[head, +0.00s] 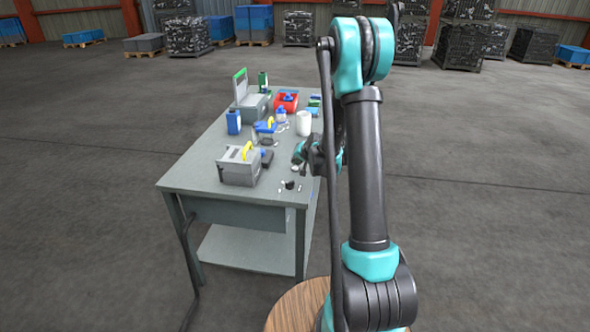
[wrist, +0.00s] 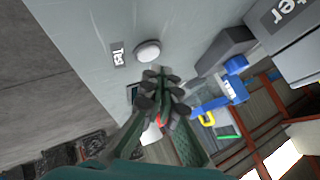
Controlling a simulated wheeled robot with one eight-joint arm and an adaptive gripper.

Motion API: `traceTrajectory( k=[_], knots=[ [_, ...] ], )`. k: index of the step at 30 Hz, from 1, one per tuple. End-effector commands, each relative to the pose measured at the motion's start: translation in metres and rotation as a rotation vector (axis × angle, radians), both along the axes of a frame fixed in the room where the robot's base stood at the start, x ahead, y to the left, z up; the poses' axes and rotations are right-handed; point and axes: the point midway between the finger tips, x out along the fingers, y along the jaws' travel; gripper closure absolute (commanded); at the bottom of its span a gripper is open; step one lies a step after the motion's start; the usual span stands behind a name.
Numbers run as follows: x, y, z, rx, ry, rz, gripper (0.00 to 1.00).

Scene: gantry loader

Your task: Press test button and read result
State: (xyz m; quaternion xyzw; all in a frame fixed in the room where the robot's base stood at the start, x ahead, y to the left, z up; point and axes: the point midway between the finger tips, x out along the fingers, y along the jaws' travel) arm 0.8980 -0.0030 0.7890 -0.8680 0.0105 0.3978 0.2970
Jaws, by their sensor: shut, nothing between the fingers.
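A round white button (wrist: 147,51) sits on the grey table surface beside a dark label reading "Test" (wrist: 117,54) in the wrist view. A small dark panel (wrist: 133,92), perhaps a display, is partly hidden by my fingers; I cannot read anything on it. My gripper (wrist: 162,78) is shut and empty, its fingertips pointing close to the button in the picture. A gap shows between them in the picture; contact is not visible. In the head view my gripper (head: 299,155) is low over the table's right side.
A grey box with a yellow handle (head: 240,166) stands on the table (head: 200,172) left of my gripper. A white cylinder (head: 303,123), a red bin (head: 287,102), blue containers and a grey case (head: 252,107) stand farther back. The front left table corner is clear.

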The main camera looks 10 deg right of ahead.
Motion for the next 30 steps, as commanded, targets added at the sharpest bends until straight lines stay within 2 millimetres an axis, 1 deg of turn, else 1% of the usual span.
traceTrajectory(
  k=[10, 24, 30],
  knots=[
    [0.000, 0.000, 0.003, 0.000, 0.000, 0.000, 1.00],
    [0.000, 0.000, 0.043, 0.000, 0.000, 0.000, 1.00],
    [0.000, 0.000, 0.051, 0.000, 0.000, 0.000, 1.00]
  ],
)
